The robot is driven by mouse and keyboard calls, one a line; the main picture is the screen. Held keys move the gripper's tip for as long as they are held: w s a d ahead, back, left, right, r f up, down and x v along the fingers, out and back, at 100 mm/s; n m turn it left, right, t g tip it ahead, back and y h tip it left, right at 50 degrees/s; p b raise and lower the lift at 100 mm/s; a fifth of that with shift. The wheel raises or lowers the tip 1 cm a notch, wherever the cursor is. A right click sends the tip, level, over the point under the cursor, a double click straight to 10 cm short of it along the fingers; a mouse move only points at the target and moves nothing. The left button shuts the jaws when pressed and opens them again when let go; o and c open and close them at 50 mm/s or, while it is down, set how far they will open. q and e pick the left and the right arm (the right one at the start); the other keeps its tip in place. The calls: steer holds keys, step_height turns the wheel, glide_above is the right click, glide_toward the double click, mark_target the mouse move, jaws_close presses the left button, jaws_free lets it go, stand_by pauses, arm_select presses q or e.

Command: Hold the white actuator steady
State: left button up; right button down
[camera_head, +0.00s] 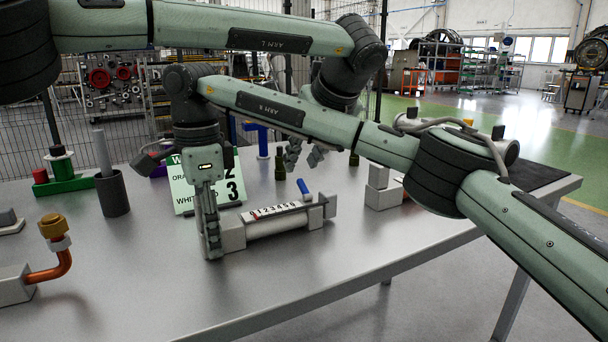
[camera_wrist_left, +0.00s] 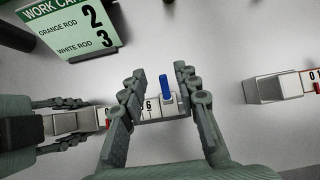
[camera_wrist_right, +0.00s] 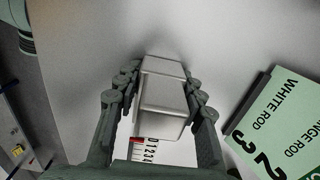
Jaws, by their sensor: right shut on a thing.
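The white actuator (camera_head: 275,226) lies on the table, with a numbered scale (camera_head: 274,211) along its top and a blue lever (camera_head: 304,189) near its right end. My right gripper (camera_head: 212,250) is shut on the block at its left end. In the right wrist view the fingers (camera_wrist_right: 160,78) flank this grey-white block (camera_wrist_right: 162,92). My left gripper (camera_head: 305,158) is open above and behind the actuator's right end. In the left wrist view its fingers (camera_wrist_left: 158,72) spread either side of the blue lever (camera_wrist_left: 165,88), apparently without touching it.
A work card (camera_head: 206,185) behind the actuator reads orange rod 2, white rod 3. A second scaled device (camera_wrist_left: 278,88) lies to the right, partly hidden by my arm in the head view. A dark cup (camera_head: 112,193) and copper pipe fitting (camera_head: 55,255) stand left. The front table is clear.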

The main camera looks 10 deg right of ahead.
mark_target(303, 186)
arm_select(q)
step_height(303, 186, up, 6)
stand_by(0.5)
